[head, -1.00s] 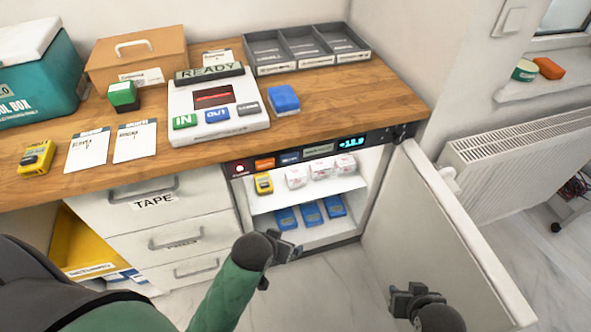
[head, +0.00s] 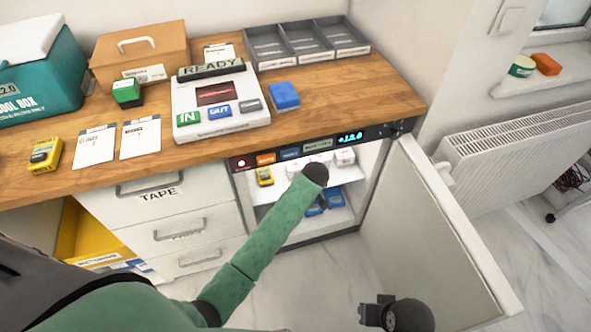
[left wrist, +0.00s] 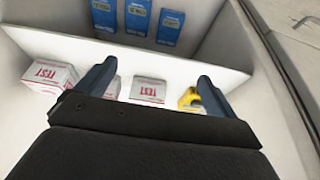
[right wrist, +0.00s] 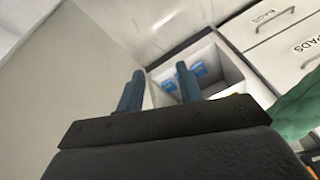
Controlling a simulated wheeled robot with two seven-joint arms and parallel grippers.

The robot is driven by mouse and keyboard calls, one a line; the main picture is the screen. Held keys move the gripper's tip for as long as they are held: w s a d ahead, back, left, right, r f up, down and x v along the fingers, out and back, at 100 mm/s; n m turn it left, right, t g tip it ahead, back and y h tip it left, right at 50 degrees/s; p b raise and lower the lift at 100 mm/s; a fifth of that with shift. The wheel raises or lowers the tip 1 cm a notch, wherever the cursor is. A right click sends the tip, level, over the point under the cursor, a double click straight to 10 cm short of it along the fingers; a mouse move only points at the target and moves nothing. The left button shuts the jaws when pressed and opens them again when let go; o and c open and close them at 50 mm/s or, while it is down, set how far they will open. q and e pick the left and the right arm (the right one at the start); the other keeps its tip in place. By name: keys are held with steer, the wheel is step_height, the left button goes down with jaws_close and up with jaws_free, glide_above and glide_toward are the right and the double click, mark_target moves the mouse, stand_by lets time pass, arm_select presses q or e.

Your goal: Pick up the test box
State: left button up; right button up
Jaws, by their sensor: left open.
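Three small white test boxes with red lettering stand on the upper shelf of the open fridge; the right one (head: 345,157) shows clearly in the head view. In the left wrist view one test box (left wrist: 148,91) lies between my open fingers, another (left wrist: 112,88) is partly behind one finger, and a third (left wrist: 48,76) is farther left. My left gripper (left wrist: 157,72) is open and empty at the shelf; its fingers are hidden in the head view. My right gripper (right wrist: 159,68) is open and empty, low near the fridge door.
A yellow device (left wrist: 190,99) sits on the same shelf, close to one left finger. Blue boxes (left wrist: 171,26) stand on the level below. The fridge door (head: 440,225) is open to the right. The wooden counter (head: 375,95) overhangs the fridge.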

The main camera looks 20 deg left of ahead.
mark_target(296, 165)
arm_select(q)
steer(key=w+a, duration=0.2)
steer(key=w, duration=0.1)
steer(key=w+a+p, duration=0.1)
steer(key=w+a, duration=0.1)
steer(key=w, duration=0.1)
steer(key=w+a, duration=0.2)
steer(key=w, duration=0.2)
steer(key=shift+a, duration=0.1)
steer(key=shift+w+a, duration=0.3)
steer(key=shift+w, duration=0.2)
steer(key=x, duration=0.4)
steer(key=shift+w+a+f+p, duration=0.1)
steer(key=shift+f+p, duration=0.05)
steer(key=shift+p, duration=0.25)
steer(key=shift+w+f, duration=0.1)
steer(key=shift+f, duration=0.25)
arm_select(e)
steer(key=d+r, duration=0.1)
steer(key=s+d+r, duration=0.1)
steer(key=r, duration=0.1)
steer(key=shift+g, duration=0.4)
arm_select(q)
steer(key=c, duration=1)
steer(key=shift+c, duration=0.6)
arm_select(e)
steer(key=shift+f+h, duration=0.3)
arm_select(q)
steer(key=shift+r, duration=0.1)
